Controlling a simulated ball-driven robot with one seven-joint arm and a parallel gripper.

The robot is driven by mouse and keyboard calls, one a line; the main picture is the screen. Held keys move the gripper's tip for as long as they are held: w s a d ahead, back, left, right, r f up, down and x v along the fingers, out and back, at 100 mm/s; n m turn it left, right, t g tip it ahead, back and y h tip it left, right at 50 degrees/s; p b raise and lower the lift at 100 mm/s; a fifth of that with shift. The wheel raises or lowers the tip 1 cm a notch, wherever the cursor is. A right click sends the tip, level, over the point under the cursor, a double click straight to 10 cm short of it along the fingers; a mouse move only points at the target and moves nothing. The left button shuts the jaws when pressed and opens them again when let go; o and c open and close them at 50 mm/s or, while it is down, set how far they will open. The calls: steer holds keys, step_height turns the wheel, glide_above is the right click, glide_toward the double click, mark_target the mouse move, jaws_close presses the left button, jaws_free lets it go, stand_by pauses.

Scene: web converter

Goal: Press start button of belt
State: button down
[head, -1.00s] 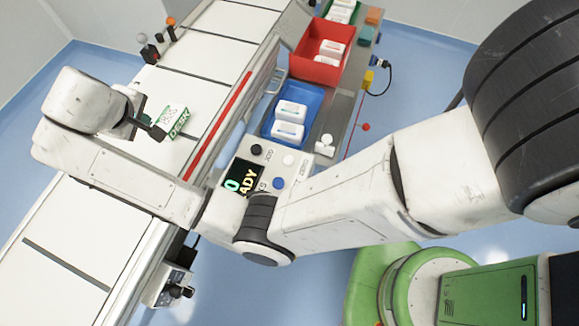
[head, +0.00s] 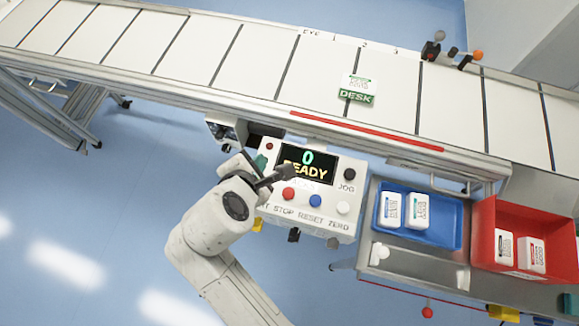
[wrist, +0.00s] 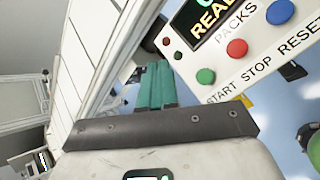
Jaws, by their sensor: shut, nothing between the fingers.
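The belt's control panel (head: 318,165) has a display reading "0 READY" and a row of buttons below it. The green start button (wrist: 205,76) shows in the wrist view above the START label, left of the red stop button (wrist: 237,48) and blue reset button (wrist: 280,12). In the head view my arm hides the start button; the red stop button (head: 288,194) shows. My gripper (head: 261,160) is at the panel's left end. Its teal fingers (wrist: 155,80) are shut and empty, left of the start button in the wrist view and apart from it in the picture.
The white belt (head: 260,55) runs behind the panel, carrying a pack labelled DESK (head: 358,88). A red rail (head: 365,131) lines its near edge. To the right are a blue bin (head: 432,236) and a red bin (head: 520,240) with white packs.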

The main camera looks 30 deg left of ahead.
steer(key=shift+s+d+n, duration=0.1)
steer(key=shift+s+n, duration=0.2)
steer(key=shift+s, duration=0.3)
steer(key=shift+f, duration=0.2)
step_height(320, 180, down, 7)
steer(key=b, duration=0.8)
steer(key=shift+r+b, duration=0.2)
steer(key=shift+b, duration=0.2)
steer(key=shift+f, duration=0.95)
stand_by(0.4)
steer(key=shift+f, duration=0.4)
